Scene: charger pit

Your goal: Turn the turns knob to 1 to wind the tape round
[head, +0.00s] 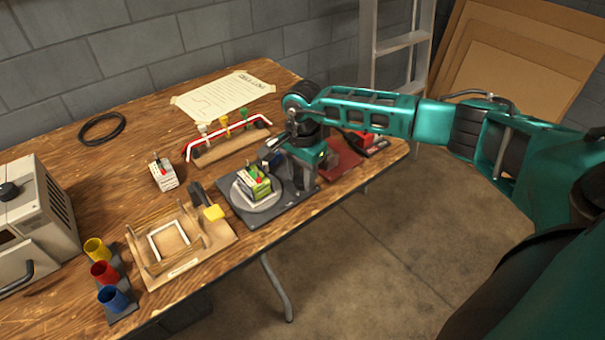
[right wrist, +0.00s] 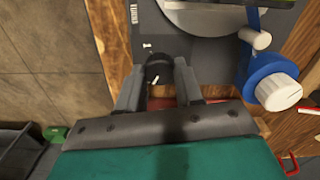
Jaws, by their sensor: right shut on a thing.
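The winding device is a dark grey base (head: 279,211) with a round grey turntable. A small green and white block (head: 256,184) with a red part on top sits on the turntable. My right gripper (right wrist: 161,72) is shut on the black turns knob (right wrist: 158,66), which has a white pointer mark and stands on the base next to a small white mark. In the head view my right wrist hides the knob. A blue tape roll (right wrist: 262,72) with a white hub is beside the gripper in the wrist view. My left gripper is not in view.
A rack (head: 228,145) with a red and white bar stands behind. Yellow, red and blue cups (head: 104,272) and a beige machine (head: 40,215) are at the left. The table's front edge is close.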

